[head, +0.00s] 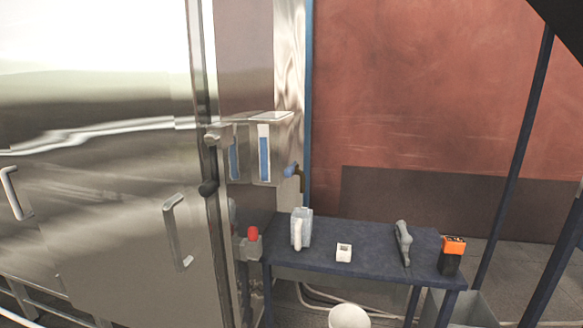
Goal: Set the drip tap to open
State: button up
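No part is plainly marked as the drip tap, and I cannot tell which one it is. A small blue handle (291,170) sticks out at the right side of the metal machine (100,210), above the dark table. A red knob (253,233) sits on a grey box (250,249) lower down, by the table's left end. Both are too small to tell whether they stand open or shut. My gripper is not in view.
The dark blue table (370,258) holds a grey-white jug (302,228), a small white block (344,252), a grey hand tool (403,243) and an orange-black device (452,255). A white bucket (348,317) and a grey bin (475,309) stand below. Cabinet handles (175,235) jut out at left.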

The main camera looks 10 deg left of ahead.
aim_at(289, 172)
jog(key=z, duration=0.35)
jog(key=k, duration=0.25)
jog(key=u, duration=1.2)
jog(key=i, duration=0.9)
jog(key=z, duration=0.1)
